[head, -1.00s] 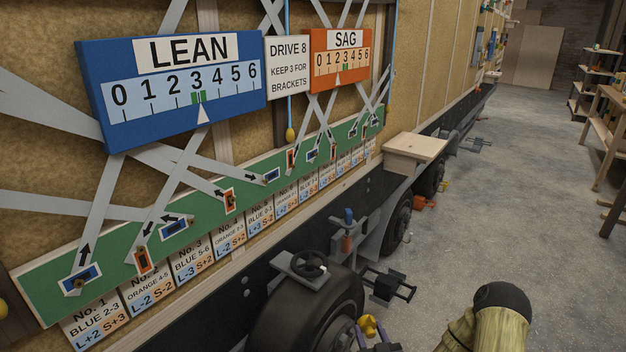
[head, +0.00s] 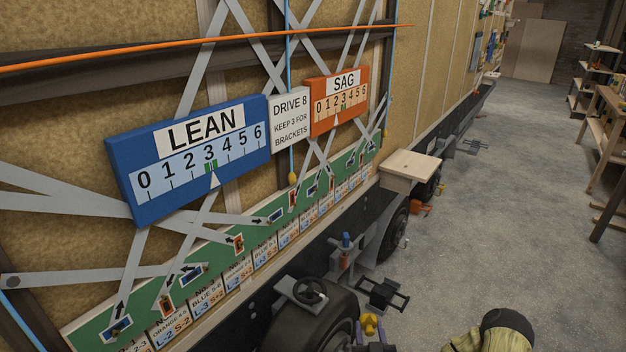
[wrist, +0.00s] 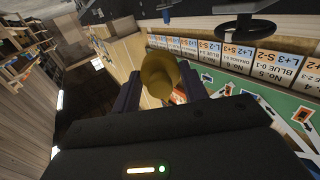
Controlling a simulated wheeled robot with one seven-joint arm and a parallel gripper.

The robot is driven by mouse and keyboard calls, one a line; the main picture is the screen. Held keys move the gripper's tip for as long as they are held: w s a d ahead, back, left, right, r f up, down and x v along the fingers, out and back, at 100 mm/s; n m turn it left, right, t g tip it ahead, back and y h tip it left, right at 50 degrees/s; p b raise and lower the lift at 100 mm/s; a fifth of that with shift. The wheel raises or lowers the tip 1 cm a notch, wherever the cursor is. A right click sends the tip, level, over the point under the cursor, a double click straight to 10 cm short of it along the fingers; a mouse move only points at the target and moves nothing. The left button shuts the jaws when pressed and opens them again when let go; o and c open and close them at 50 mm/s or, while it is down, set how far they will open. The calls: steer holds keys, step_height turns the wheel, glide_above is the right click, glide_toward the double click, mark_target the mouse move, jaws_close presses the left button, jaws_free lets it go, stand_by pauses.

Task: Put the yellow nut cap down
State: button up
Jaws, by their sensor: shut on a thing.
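The yellow nut cap (head: 370,322) is at the bottom of the head view, just right of the near black tyre. My gripper (head: 371,334) is shut on it, with purple fingers showing on either side. In the wrist view the cap (wrist: 158,74) sits between the two dark fingers of my gripper (wrist: 160,88), its rounded end outward. The fingers hide part of its sides. The cap is held in the air, and I cannot tell its exact height.
A small wooden platform (head: 410,164) juts from the trailer side. A black tyre (head: 318,328) with a handwheel (head: 309,291) above it is close by. The green strip (head: 139,298) with labelled cards runs along the wall. The grey floor (head: 500,220) to the right is largely clear.

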stand_by(0.3)
steer(key=s+f, duration=0.4)
steer(key=f, duration=0.1)
steer(key=shift+s+f, duration=0.15)
